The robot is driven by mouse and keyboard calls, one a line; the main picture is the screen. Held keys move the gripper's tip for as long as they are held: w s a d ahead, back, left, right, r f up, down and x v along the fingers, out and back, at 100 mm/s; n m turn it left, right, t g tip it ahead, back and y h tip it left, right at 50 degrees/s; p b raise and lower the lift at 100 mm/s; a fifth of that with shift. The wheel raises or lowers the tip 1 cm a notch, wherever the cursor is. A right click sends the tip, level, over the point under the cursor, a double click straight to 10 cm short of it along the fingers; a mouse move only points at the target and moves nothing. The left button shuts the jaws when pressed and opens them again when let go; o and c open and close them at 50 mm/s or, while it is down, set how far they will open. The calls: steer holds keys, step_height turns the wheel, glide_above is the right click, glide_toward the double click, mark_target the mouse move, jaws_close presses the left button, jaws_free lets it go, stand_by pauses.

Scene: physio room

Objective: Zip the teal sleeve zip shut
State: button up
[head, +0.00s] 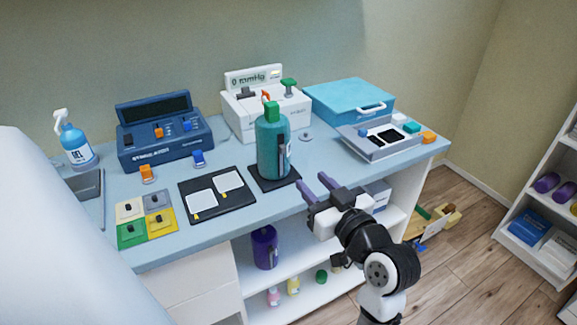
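The teal sleeve (270,145) stands upright on a dark square pad (279,183) near the bench's front edge. It looks like a bottle-shaped cylinder with a green cap and a small orange piece at its top. A dark strip and a pale patch show on its right side; the zip and its slider are too small to make out. My gripper (317,186) is to the right of the sleeve and nearer the camera, by the bench's front edge. Its two purple-grey fingers are apart with nothing between them, and it does not touch the sleeve.
A white device with a display (265,108) stands behind the sleeve. A blue case (348,97) and a grey tray (380,142) stand to the right. A dark board with white pads (235,205) and a blue console (165,148) are to the left. A purple bottle (265,247) is on the shelf below.

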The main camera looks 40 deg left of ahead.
mark_target(284, 150)
steer(key=x, duration=1)
steer(key=shift+w+a+r, duration=0.1)
steer(key=shift+a+r, duration=0.1)
steer(key=shift+a, duration=0.15)
steer(key=shift+w+a+f, duration=0.1)
steer(key=shift+w+a, duration=0.15)
steer(key=shift+a, duration=0.2)
jaws_close()
